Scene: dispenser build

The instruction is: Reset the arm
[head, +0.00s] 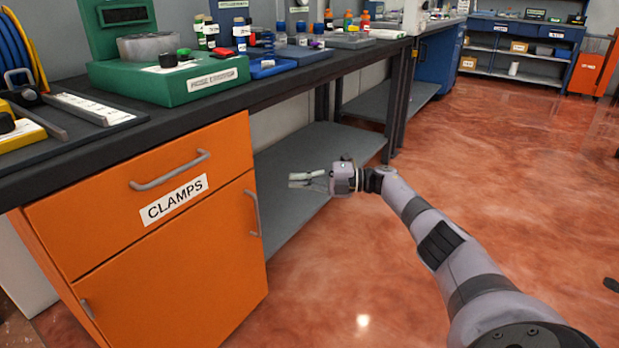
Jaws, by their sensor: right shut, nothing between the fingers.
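My right arm comes in from the lower right and reaches toward the workbench. My right gripper (308,180) is at its end, shut and empty, its fingers pointing left. It is in front of the grey lower shelf (290,222), to the right of the orange cabinet, and touches nothing that I can see. My left gripper does not show.
The orange cabinet (175,242) with a CLAMPS drawer stands at the left under the dark bench top (150,137). A green device (150,82) and several bottles stand on top. Blue shelving (520,48) is at the back.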

